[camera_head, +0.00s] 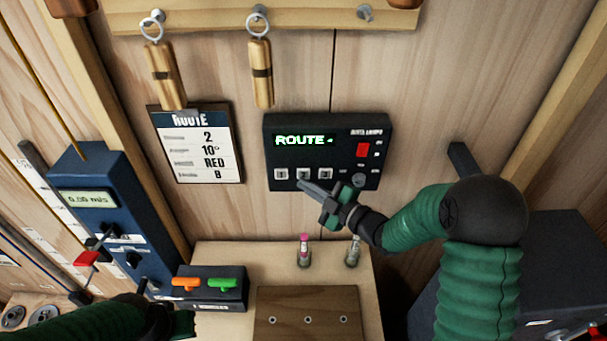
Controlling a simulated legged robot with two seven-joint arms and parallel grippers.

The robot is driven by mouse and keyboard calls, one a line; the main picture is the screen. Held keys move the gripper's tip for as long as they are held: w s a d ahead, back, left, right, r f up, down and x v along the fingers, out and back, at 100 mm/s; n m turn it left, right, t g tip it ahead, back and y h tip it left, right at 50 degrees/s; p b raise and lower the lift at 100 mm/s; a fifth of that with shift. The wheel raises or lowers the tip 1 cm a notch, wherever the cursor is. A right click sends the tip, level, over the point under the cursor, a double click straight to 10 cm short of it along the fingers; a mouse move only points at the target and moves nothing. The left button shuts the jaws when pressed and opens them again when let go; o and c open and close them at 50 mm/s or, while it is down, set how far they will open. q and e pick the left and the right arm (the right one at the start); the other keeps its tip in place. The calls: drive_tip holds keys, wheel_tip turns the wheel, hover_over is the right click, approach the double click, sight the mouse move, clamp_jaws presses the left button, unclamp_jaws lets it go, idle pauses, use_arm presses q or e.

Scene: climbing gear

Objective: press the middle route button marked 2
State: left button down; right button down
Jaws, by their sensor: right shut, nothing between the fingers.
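The black route panel (345,122) is fixed to the wooden wall, with a lit green display (305,140) reading "ROUTE -". A row of small pale buttons lies below the display. The left button (281,174) and the middle button (303,173) show; their numerals are too small to read surely. My right gripper (306,186) is shut and empty, its tips just below the middle button. I cannot tell whether they touch it. My left arm (100,322) shows at the lower left; its gripper's fingers are not clearly visible.
A route card (200,150) hangs left of the panel, below wooden toggles (260,75) on rings. A red switch (363,150) and dark knob (359,180) sit on the panel's right. A blue device (105,210) and a box with orange and green levers (210,300) stand left.

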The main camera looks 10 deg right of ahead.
drive_tip(key=shift+w, duration=0.15)
idle(0.6)
drive_tip(key=shift+w+r, duration=0.1)
drive_tip(key=shift+w, duration=0.15)
drive_tip(key=shift+w+d+b, duration=0.15)
drive_tip(key=shift+w+b, duration=0.2)
drive_tip(key=shift+b, duration=0.05)
idle(0.5)
drive_tip(key=shift+s, duration=0.1)
drive_tip(key=shift+s+a, duration=0.2)
drive_tip(key=shift+s, duration=0.5)
